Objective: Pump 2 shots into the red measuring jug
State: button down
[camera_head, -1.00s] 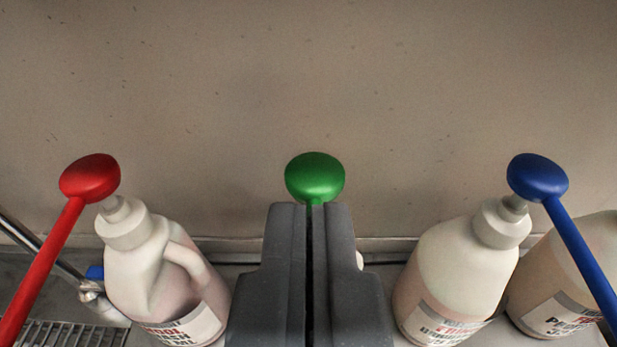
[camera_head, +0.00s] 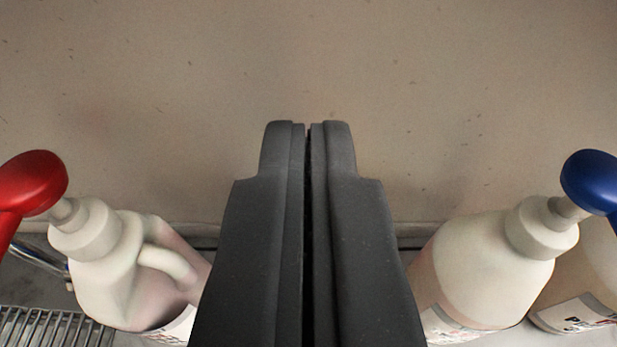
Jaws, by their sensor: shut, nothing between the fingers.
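My gripper (camera_head: 308,128) is shut and empty in the middle of the view, its fingers side by side. To the left is a white bottle (camera_head: 108,275) with a handle and a red pump head (camera_head: 35,183). To the right is a white bottle (camera_head: 490,265), and a blue pump head (camera_head: 592,180) shows beside its neck at the right edge. A green pump head is hidden behind my gripper now. No red measuring jug shows.
Another bottle (camera_head: 585,275) with a label stands at the far right. A metal grating (camera_head: 60,325) lies at the lower left. A plain beige wall (camera_head: 300,60) rises behind everything.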

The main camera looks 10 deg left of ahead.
jog(key=shift+x, duration=1.6)
jog(key=shift+w+f+p, duration=0.1)
jog(key=shift+f+p, duration=0.2)
jog(key=shift+f, duration=1.75)
jog(key=shift+f, duration=0.15)
jog(key=shift+f+b, duration=0.85)
jog(key=shift+f, duration=0.65)
